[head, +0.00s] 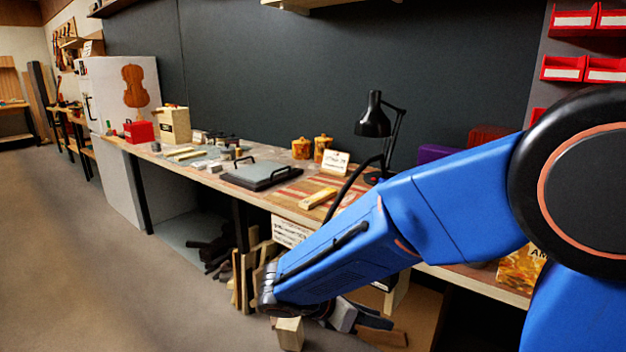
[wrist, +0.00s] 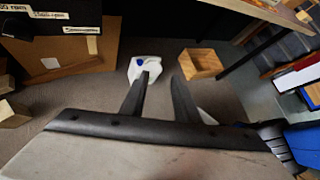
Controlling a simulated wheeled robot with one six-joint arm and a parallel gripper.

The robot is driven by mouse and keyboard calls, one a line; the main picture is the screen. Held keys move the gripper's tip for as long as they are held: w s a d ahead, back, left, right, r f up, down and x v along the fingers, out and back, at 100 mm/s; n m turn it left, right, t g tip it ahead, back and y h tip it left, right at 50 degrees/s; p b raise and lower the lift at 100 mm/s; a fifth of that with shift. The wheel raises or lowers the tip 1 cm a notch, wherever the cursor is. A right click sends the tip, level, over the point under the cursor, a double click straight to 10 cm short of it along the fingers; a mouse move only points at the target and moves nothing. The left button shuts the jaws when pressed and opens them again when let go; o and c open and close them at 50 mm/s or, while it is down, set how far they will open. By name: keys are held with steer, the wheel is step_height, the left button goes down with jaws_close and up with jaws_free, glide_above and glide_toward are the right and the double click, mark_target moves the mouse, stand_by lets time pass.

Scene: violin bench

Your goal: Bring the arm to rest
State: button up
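My blue arm reaches from the right side of the head view down to the lower middle, in front of the bench edge. Its wrist end is low, below the level of the bench top (head: 208,176). In the wrist view the two dark fingers of my gripper (wrist: 161,82) stand apart with bare floor between them, and I see nothing held. The fingertips are not clear in the head view. A white object with a blue spot (wrist: 146,68) shows just beyond the left finger; I cannot tell what it is.
A wooden box (wrist: 201,63) stands beyond the right finger. Wood pieces (head: 250,275) lean under the bench near my wrist. A black lamp (head: 373,122), a dark case (head: 262,175) and tools are on the bench. The floor (head: 120,270) at left is clear.

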steer(key=s+d+r+m+y, duration=0.3)
steer(key=s+d+m+y, duration=0.2)
steer(key=m, duration=0.7)
steer(key=s+d+r+m+t+y, duration=0.1)
steer(key=s+d+r+m+y, duration=0.2)
steer(key=s+d+m, duration=0.6)
steer(key=s+m+y, duration=0.2)
steer(key=m, duration=0.1)
steer(key=shift+s+d+r+m+t+y, duration=0.15)
steer(key=shift+s+d+m+t+y, duration=0.15)
steer(key=shift+d+m+y, duration=0.1)
stand_by(0.5)
